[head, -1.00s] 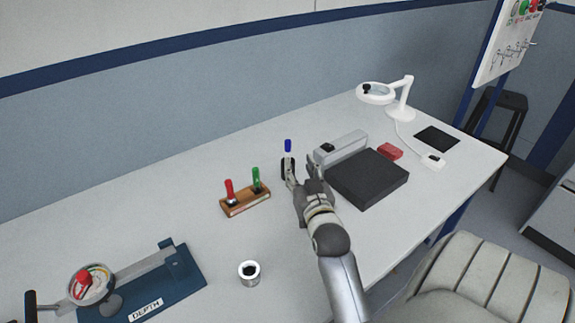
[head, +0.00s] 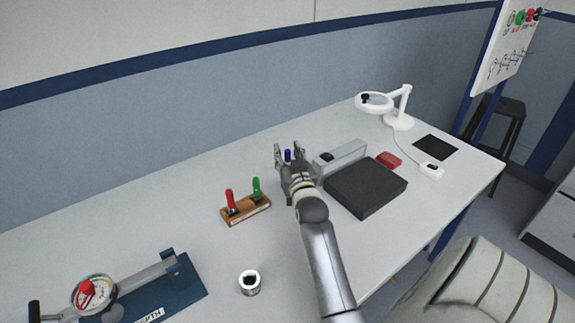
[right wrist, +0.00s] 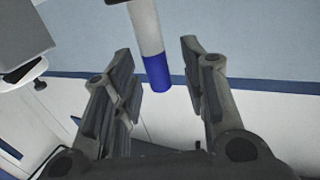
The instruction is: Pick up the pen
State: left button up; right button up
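The pen, white with a blue end (head: 288,155), stands on the table; its lower part is hidden behind my right gripper in the head view. My right gripper (head: 288,157) is open, with one finger on each side of the pen in that view. In the right wrist view the pen's white body (right wrist: 145,27) and blue end lie between the two open fingers (right wrist: 163,85), with a gap on each side. The pen is closer to the left finger there. My left gripper is not in view.
A wooden holder (head: 246,211) with a red and a green marker stands left of my right gripper. A black pad (head: 366,187), a grey device (head: 345,155) and a red block (head: 389,159) lie to the right.

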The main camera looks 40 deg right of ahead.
jog(key=shift+w+d, duration=0.15)
jog(key=shift+w, duration=0.1)
grip_shut()
jog(key=shift+r, duration=0.1)
